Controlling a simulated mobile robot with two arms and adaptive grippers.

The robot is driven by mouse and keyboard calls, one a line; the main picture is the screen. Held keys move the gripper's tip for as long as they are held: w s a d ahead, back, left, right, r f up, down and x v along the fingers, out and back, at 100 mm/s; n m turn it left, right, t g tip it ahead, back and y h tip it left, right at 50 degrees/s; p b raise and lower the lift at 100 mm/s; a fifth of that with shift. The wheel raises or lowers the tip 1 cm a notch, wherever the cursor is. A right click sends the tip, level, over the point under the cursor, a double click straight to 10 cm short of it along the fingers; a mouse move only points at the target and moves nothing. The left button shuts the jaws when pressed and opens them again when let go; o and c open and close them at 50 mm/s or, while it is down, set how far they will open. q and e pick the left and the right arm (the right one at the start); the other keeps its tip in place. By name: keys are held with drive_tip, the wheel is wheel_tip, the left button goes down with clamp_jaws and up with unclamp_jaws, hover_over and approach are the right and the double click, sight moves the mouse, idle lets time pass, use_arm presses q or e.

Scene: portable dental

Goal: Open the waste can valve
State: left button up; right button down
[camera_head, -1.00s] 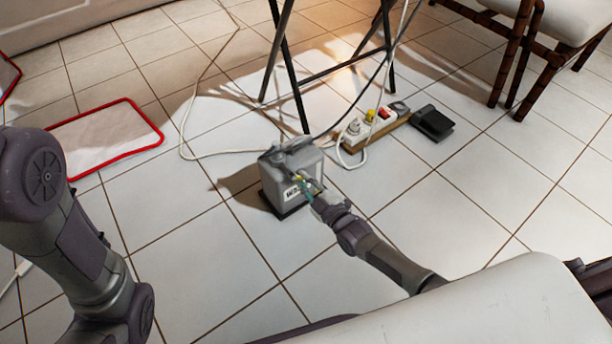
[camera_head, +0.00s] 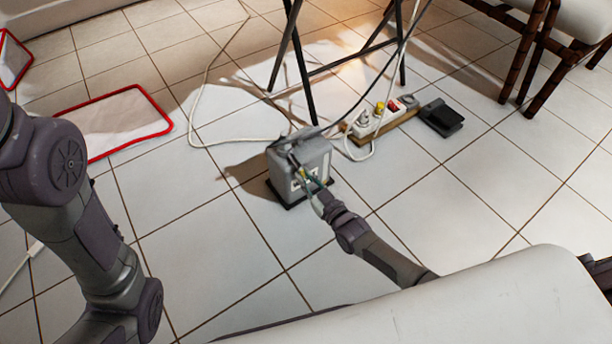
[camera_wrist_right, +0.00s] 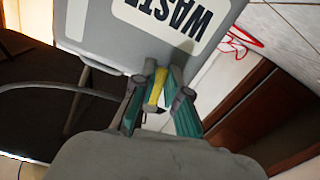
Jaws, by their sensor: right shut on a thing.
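The grey waste can (camera_head: 314,158) stands upright on the tiled floor, on a dark base. Its white "WASTE" label shows large in the right wrist view (camera_wrist_right: 168,14). A yellow valve (camera_wrist_right: 156,87) sits at the lower edge of the can in that view, between the teal fingers of my right gripper (camera_wrist_right: 160,84). My right gripper (camera_head: 304,178) is shut on the valve at the front of the can, and it partly covers the can's front in the head view. My left arm's links show at the left, but its gripper is out of frame.
A power strip (camera_head: 372,120) with plugs and a black pedal (camera_head: 441,118) lie behind the can to the right. Black stand legs (camera_head: 300,65) rise behind it. A cable runs over the can's top. A red-edged white mat (camera_head: 118,122) lies at the left.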

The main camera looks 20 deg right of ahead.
drive_tip(key=shift+f, duration=0.1)
drive_tip(key=c, duration=1.2)
unclamp_jaws()
drive_tip(key=shift+s, duration=0.1)
drive_tip(key=v, duration=1.2)
